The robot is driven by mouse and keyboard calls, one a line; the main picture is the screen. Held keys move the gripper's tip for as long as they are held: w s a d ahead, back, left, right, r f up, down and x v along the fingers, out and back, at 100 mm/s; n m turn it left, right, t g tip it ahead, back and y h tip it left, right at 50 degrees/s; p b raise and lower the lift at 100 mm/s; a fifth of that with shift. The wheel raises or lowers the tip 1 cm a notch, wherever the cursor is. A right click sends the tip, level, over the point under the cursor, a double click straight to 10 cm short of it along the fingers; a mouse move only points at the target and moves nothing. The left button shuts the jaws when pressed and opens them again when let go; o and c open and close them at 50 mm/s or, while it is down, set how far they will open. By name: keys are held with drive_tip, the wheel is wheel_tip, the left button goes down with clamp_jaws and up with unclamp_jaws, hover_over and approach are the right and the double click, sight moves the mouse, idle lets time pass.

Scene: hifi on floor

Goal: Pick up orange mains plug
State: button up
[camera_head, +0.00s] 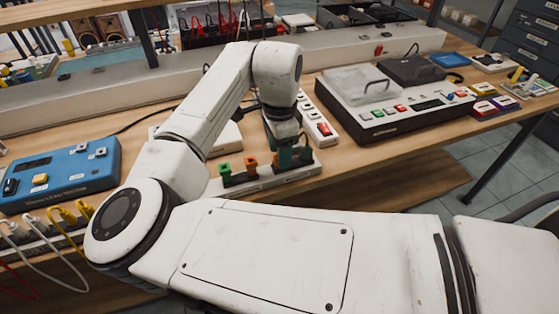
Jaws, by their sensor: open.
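An orange plug (250,163) stands upright on a white power strip (262,181) in the middle of the bench. A green plug (224,171) stands on the same strip just left of it. My gripper (288,156) points down over the right part of this strip, to the right of the orange plug and apart from it. It is open. Another small orange-brown piece (303,139) shows beside my fingers, mostly hidden by them. What lies between my fingers is hard to make out.
A blue box (62,172) with switches is at left, with yellow and white plugs and cables in front. A second white strip (318,126) with a red switch lies behind my gripper. A black-and-white instrument (392,108) stands to the right. Bare bench lies right of the strip.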

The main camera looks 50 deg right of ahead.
drive_tip(key=shift+f, duration=0.3)
drive_tip(key=shift+c, duration=0.3)
clamp_jaws()
